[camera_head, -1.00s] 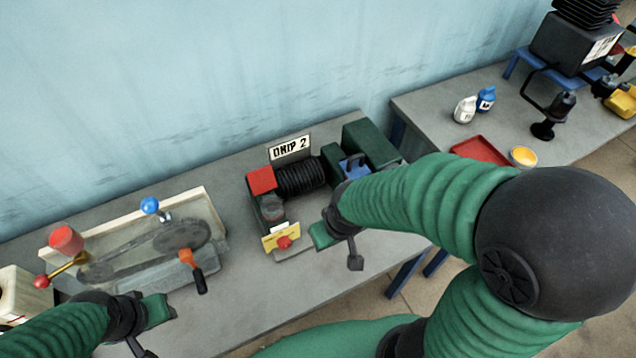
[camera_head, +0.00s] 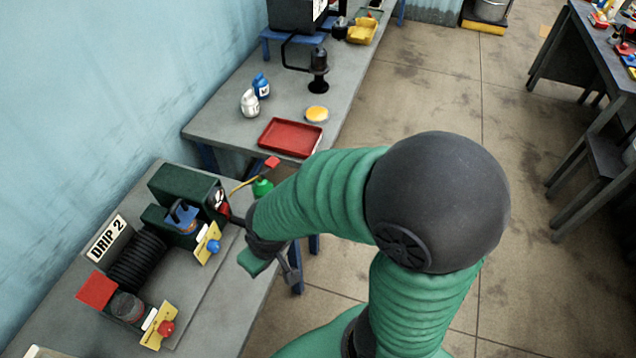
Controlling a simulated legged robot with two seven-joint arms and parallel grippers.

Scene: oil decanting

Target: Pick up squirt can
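A small green can (camera_head: 262,187) with a thin yellow spout and a red piece near it looks like the squirt can. It shows just beyond my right forearm, between the two benches, partly hidden by the arm. I cannot tell what it rests on. My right gripper (camera_head: 271,268) is below and in front of it in the picture, apart from it, with its fingers spread and nothing between them. My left gripper is out of view.
The DRIP 2 machine (camera_head: 137,262) stands on the near bench at lower left. The far bench holds a red tray (camera_head: 290,137), a yellow-filled dish (camera_head: 316,114), a white bottle (camera_head: 250,103) and a blue bottle (camera_head: 261,86). Open floor (camera_head: 500,290) lies to the right.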

